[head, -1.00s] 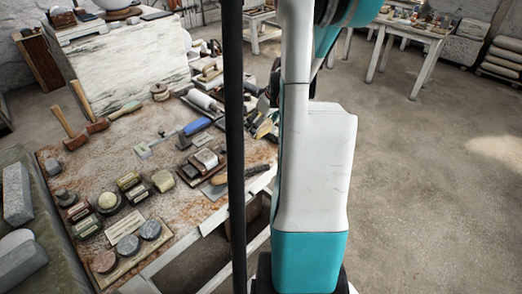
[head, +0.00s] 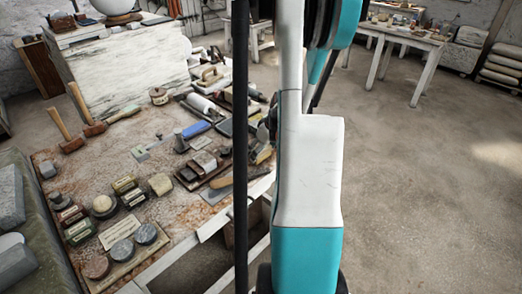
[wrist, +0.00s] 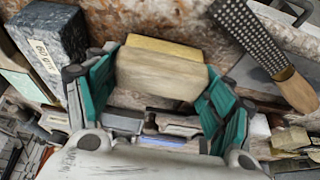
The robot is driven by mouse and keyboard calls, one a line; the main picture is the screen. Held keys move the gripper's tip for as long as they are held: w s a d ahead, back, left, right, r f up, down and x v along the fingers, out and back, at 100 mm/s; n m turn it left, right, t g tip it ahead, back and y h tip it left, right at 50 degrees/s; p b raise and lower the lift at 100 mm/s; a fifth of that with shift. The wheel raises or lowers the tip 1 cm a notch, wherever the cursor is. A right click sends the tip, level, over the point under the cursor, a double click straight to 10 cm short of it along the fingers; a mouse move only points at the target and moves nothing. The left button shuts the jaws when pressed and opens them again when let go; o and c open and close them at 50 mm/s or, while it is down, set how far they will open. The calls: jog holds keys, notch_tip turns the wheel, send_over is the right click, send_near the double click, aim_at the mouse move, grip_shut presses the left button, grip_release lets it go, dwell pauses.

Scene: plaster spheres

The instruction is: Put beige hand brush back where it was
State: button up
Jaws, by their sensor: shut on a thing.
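The beige hand brush shows in the wrist view as a pale beige block (wrist: 160,75) with a yellowish strip along its far edge. My gripper (wrist: 158,82) has its teal-padded fingers at the block's left and right ends and is shut on it. I cannot tell whether the brush touches the surface beneath. In the head view my own arm and column hide the gripper and the brush.
In the wrist view, a grey labelled block (wrist: 52,42) stands left of the gripper and a wooden-handled rasp (wrist: 250,40) lies right. In the head view, the worktable (head: 62,172) is crowded with tools; open floor (head: 430,190) lies right.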

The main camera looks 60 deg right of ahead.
jog(key=shift+f, duration=0.2)
jog(key=o, duration=0.9)
jog(key=shift+o, duration=0.2)
jog(key=p+v, duration=0.3)
jog(key=v, duration=0.9)
jog(key=shift+r+p, duration=0.2)
jog(key=shift+p, duration=0.15)
jog(key=shift+d, duration=0.1)
